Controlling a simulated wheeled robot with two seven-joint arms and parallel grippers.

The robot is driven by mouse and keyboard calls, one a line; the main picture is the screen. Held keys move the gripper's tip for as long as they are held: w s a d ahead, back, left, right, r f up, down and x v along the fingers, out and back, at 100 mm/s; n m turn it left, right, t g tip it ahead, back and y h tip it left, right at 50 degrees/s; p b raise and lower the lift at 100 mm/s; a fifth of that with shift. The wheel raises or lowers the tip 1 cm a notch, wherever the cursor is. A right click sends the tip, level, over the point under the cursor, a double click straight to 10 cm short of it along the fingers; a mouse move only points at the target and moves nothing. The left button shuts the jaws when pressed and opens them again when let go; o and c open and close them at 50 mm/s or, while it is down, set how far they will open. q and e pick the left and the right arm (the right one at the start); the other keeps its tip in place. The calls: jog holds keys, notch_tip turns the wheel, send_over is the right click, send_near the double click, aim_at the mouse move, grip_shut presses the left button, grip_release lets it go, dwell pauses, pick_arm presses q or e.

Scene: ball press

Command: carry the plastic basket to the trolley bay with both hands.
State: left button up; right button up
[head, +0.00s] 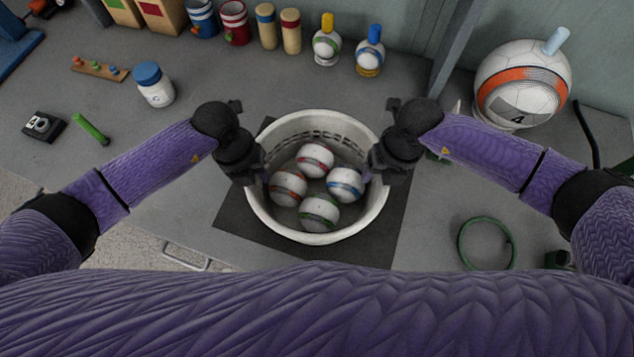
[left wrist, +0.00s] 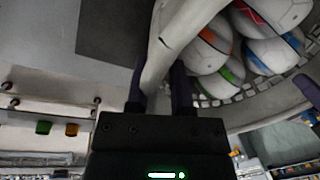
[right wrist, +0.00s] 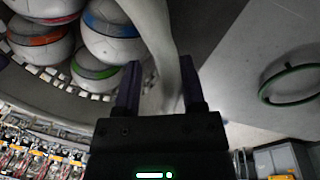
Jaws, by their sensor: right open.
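The white plastic basket (head: 316,238) stands upright on a dark mat (head: 232,215) and holds several white balls with coloured bands (head: 315,160). My left gripper (head: 262,172) is at the basket's left rim; in the left wrist view its fingers lie close against both sides of the rim (left wrist: 165,45). My right gripper (head: 373,172) is at the right rim; in the right wrist view its open fingers stand on either side of the rim (right wrist: 170,60), with a gap showing. I cannot make out the trolley bay.
A green ring (head: 486,243) lies at the right. A large ball (head: 522,85) stands at the back right. A white jar (head: 153,85) and a green stick (head: 90,129) are at the left. Cans, pegs and small balls line the back. The counter's front edge is close.

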pick_arm(q)
jog(key=shift+d+f, duration=0.1)
jog(key=shift+f, duration=0.3)
pick_arm(e)
jog(key=shift+f, duration=0.4)
pick_arm(q)
jog(key=shift+c, duration=0.4)
pick_arm(e)
jog(key=shift+c, duration=0.2)
pick_arm(q)
jog(key=shift+c, duration=1.3)
pick_arm(e)
jog(key=shift+c, duration=1.3)
pick_arm(q)
grip_shut()
pick_arm(e)
grip_shut()
